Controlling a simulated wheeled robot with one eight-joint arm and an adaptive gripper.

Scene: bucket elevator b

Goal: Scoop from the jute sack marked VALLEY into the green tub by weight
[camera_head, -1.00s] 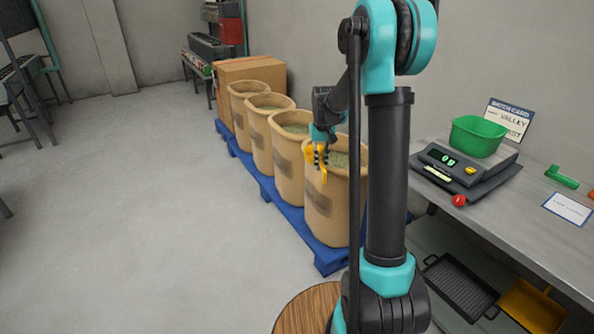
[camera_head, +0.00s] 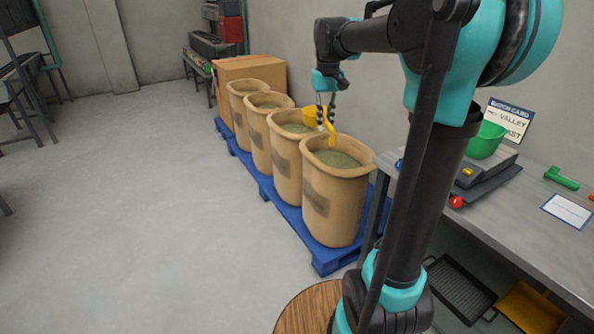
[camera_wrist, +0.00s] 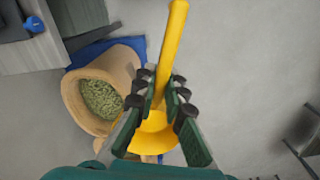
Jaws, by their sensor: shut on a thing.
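Several open jute sacks full of green pellets stand in a row; the nearest sack (camera_head: 337,205) has a dark mark too blurred to read, so I cannot tell which is VALLEY. My gripper (camera_head: 326,98) is shut on the handle of a yellow scoop (camera_head: 318,116), above the rims of the two nearest sacks. In the wrist view the scoop (camera_wrist: 155,140) lies between the fingers (camera_wrist: 160,98), with a sack (camera_wrist: 78,105) beside it on the left. I cannot tell whether the scoop holds pellets. The green tub (camera_head: 484,141) sits on the scale (camera_head: 485,178), partly behind my arm.
The sacks stand on a blue pallet (camera_head: 322,258), with a cardboard box (camera_head: 255,68) at its far end. A batch card (camera_head: 514,120) reading VALLEY stands behind the tub on the metal bench (camera_head: 520,210). A green scoop (camera_head: 561,178) lies there.

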